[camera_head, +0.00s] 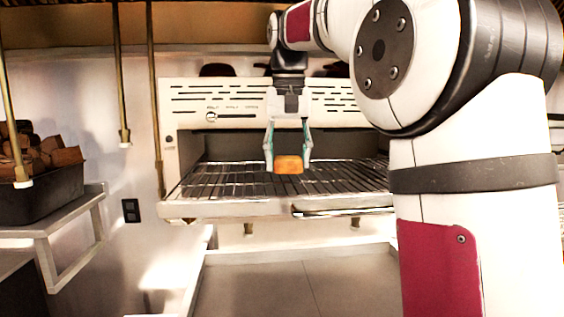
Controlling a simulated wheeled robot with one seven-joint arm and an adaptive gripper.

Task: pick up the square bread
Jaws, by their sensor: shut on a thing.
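The square bread (289,165) is a small orange-brown piece in the middle of the head view. My gripper (288,158) points down and is shut on the bread, with one finger on each side of it. The bread shows in front of the wire rack (235,180) of a white oven or grill. I cannot tell whether the bread is lifted clear of the rack or touches it. My arm comes in from the right and hides the rack's right part.
The rack has a pale front edge (230,209) with a handle bar. A dark bin (45,193) of brown chunks stands on a shelf at the left. Thin brass rods (154,90) hang at the upper left. A flat grey surface (300,285) lies below the rack.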

